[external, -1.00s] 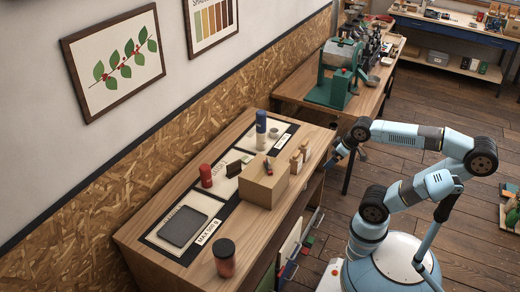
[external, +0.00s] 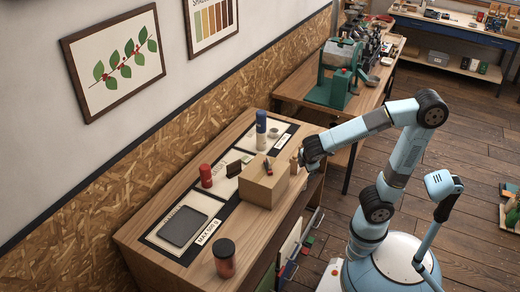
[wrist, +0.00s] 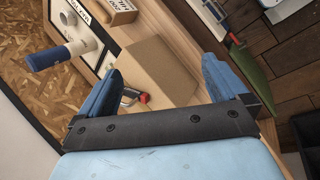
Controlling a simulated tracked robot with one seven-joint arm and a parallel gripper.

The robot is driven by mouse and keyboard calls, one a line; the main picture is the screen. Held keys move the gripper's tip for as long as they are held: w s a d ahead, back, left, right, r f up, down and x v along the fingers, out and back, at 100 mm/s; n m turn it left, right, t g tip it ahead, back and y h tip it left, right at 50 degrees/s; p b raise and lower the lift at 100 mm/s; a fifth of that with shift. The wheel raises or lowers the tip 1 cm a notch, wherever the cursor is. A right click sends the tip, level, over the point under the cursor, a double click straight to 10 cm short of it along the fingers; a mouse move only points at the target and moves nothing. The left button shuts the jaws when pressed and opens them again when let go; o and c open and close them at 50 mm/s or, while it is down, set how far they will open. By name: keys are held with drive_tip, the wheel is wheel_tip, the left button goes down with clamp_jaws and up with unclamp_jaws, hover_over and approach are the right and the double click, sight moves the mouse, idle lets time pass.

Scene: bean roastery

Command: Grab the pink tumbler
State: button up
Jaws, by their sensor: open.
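The tumbler that best fits pink is a reddish-pink one (external: 225,265) with a dark lid. It stands upright near the front end of the wooden bench in the external view and does not show in the wrist view. My gripper (external: 300,159) is above the bench's right edge, beside the cardboard box and well away from the tumbler. In the wrist view my gripper (wrist: 163,66) has its two blue fingers spread wide, with nothing held between them. The cardboard box shows beyond and between the fingers.
The cardboard box (external: 262,188) has a small red-handled item on it. A red container (external: 206,177) and a blue-and-white bottle (external: 261,130) stand on the bench. A dark grey tray (external: 183,227) lies flat near the tumbler. Wood-coloured bottles are partly hidden by my gripper.

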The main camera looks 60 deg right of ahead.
drive_tip(key=w+a+f+n+t+h, duration=0.3)
drive_tip(key=w+a+n, duration=0.35)
drive_tip(key=a, duration=0.45)
drive_tip(key=n+t+y, duration=0.8)
drive_tip(key=n+t, duration=0.4)
drive_tip(key=n, duration=0.8)
approach(234, 257)
drive_tip(key=w, duration=0.8)
drive_tip(key=shift+w+a+r, duration=0.1)
drive_tip(key=shift+w+r, duration=0.1)
drive_tip(key=shift+w, duration=0.2)
drive_tip(key=shift+w+a+f, duration=0.15)
drive_tip(key=shift+w, duration=1.2)
drive_tip(key=shift+w+a+f, duration=0.1)
drive_tip(key=shift+w+a, duration=0.05)
drive_tip(key=shift+w, duration=1.25)
drive_tip(key=c, duration=1.3)
